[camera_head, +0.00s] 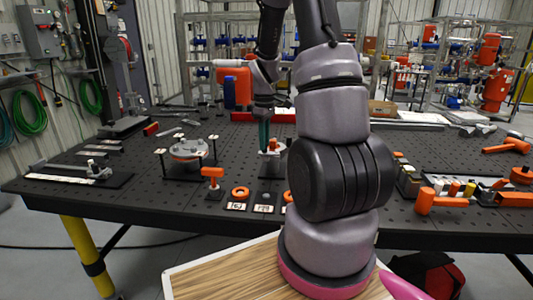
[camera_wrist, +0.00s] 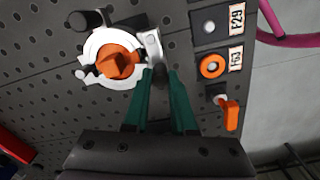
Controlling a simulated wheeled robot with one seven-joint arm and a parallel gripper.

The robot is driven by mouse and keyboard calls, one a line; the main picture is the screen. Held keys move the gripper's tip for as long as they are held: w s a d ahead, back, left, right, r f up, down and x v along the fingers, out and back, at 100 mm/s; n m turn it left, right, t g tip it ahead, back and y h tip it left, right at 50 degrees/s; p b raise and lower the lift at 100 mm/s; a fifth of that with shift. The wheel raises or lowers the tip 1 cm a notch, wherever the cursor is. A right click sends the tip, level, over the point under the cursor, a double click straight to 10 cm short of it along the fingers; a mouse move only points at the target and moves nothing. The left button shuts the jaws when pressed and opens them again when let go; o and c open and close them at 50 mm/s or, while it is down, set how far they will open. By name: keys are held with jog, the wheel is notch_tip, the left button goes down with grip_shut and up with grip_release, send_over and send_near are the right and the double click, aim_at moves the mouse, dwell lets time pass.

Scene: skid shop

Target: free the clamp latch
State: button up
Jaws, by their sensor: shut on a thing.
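The clamp (camera_wrist: 95,48) is a pale metal ring around an orange centre piece (camera_wrist: 119,62), seen at the upper left of the wrist view. Its grey latch (camera_wrist: 153,44) is on the ring's right side. My gripper (camera_wrist: 161,74) has green fingers that converge at the latch's lower end and are shut on it; the gripped part is mostly hidden between the fingertips. In the head view my gripper (camera_head: 264,146) points down at the clamp (camera_head: 279,147) on the black table. My arm partly covers that area.
On the perforated black table (camera_head: 120,185) are an orange ring (camera_wrist: 212,66), an orange-handled piece (camera_wrist: 230,113) and label plates beside the clamp. A round fixture (camera_head: 188,149) with posts stands left. Orange tools (camera_head: 440,200) lie right. A dark cylinder (camera_wrist: 86,20) adjoins the clamp.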

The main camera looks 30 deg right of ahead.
jog(key=shift+s+a, duration=0.2)
jog(key=shift+s, duration=0.4)
jog(key=shift+s+a, duration=0.1)
jog(key=shift+s, duration=0.25)
dwell(0.4)
jog(key=shift+s, duration=0.55)
